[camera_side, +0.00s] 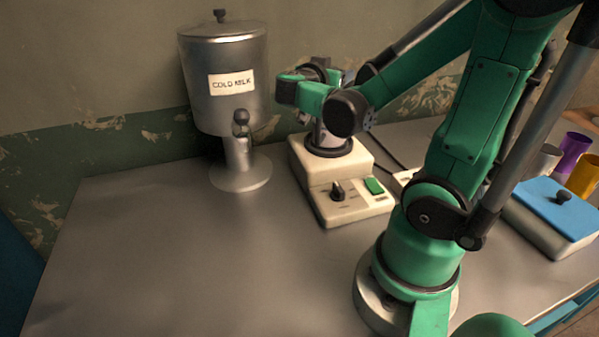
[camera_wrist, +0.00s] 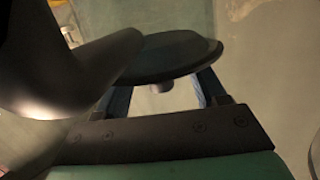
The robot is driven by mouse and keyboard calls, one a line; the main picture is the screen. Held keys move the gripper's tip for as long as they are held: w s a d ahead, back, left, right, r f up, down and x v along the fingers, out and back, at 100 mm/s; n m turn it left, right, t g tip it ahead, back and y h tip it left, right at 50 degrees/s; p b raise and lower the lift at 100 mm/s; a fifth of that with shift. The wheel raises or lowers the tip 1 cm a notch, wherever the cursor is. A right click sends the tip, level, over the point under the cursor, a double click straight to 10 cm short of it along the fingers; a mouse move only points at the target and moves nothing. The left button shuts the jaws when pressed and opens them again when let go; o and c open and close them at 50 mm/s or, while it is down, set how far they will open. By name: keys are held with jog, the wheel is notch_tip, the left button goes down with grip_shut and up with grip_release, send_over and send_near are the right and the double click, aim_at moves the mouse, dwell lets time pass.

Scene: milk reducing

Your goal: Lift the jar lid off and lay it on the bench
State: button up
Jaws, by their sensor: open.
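A dark round lid (camera_wrist: 170,52) with a short knob (camera_wrist: 161,88) shows in the wrist view. The blue fingers of my gripper (camera_wrist: 165,97) stand apart on either side of the knob, with gaps visible. In the side view my gripper (camera_side: 347,77) is up by the top of the jar and is partly hidden by my green arm. The jar (camera_side: 321,135) stands on a cream base (camera_side: 335,179); only a little of its metal side shows. I cannot tell whether the lid still sits on the jar's rim.
A metal dispenser (camera_side: 225,90) labelled COLD MILK stands left of the jar. A blue-lidded box (camera_side: 556,208), a purple cup (camera_side: 573,150) and a yellow cup (camera_side: 584,178) are at the right. The grey bench (camera_side: 170,260) is clear at the front left.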

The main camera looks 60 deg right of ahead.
jog(key=shift+d, duration=0.25)
jog(key=shift+c, duration=0.3)
grip_shut()
jog(key=shift+r, duration=0.1)
